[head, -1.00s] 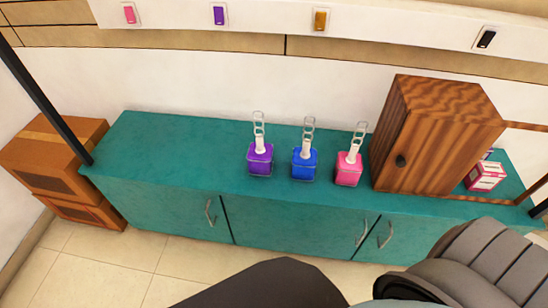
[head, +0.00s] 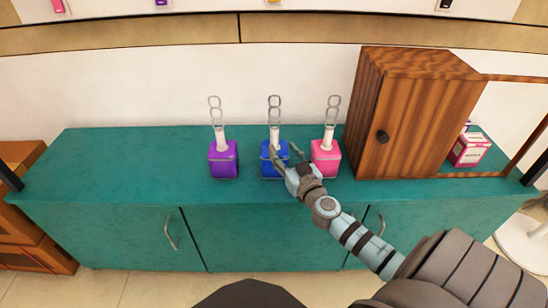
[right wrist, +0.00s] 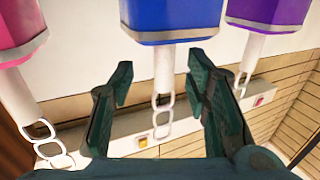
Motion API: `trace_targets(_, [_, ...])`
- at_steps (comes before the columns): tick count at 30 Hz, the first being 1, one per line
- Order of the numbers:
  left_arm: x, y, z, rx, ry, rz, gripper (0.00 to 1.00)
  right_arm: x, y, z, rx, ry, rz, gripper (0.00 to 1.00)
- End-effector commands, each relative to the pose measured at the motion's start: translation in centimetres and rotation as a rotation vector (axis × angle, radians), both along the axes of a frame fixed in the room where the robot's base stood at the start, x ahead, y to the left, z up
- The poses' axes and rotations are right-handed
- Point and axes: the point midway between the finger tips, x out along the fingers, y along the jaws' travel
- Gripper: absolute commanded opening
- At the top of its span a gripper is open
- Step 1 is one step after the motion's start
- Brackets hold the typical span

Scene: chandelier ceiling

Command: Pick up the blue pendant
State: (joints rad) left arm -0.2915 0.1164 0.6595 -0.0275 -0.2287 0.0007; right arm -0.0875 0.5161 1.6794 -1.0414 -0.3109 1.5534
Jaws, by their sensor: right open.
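The blue pendant (head: 268,165) stands upright on the teal cabinet (head: 120,170), with a blue block, a white neck and chain links above. My right gripper (head: 286,149) is open at the blue pendant's front right, one finger overlapping its neck in the head view. In the right wrist view, which is upside down, the blue pendant (right wrist: 172,18) has its neck and chain between the open fingers (right wrist: 160,85) in the picture, and I see no contact. The fingers hide part of the block in the head view. My left gripper is not in view.
A purple pendant (head: 223,160) stands left of the blue one and a pink pendant (head: 325,158) close to its right, near my right gripper. A wooden box (head: 415,120) stands farther right. The cabinet top left of the purple pendant is clear.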

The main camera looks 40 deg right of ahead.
Motion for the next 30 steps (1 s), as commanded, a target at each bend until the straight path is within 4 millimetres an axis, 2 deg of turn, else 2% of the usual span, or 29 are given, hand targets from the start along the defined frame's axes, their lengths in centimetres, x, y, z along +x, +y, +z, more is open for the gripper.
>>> trace_targets(5, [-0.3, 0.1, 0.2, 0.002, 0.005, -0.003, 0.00, 1.7, -0.3, 0.1, 0.002, -0.001, -0.001, 0.43])
trace_targets(12, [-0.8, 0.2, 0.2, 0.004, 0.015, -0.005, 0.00, 5.9, -1.0, 0.0, 0.001, 0.001, -0.001, 0.43])
trace_targets(19, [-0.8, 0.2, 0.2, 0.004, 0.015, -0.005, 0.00, 6.3, -1.0, 0.0, 0.001, 0.002, 0.001, 0.43])
trace_targets(27, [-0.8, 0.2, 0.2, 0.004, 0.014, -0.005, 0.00, 6.2, -1.0, 0.0, 0.001, 0.002, 0.000, 0.00])
trace_targets(30, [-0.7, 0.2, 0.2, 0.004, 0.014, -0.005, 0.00, 6.2, -1.0, 0.0, 0.001, 0.002, 0.000, 0.00])
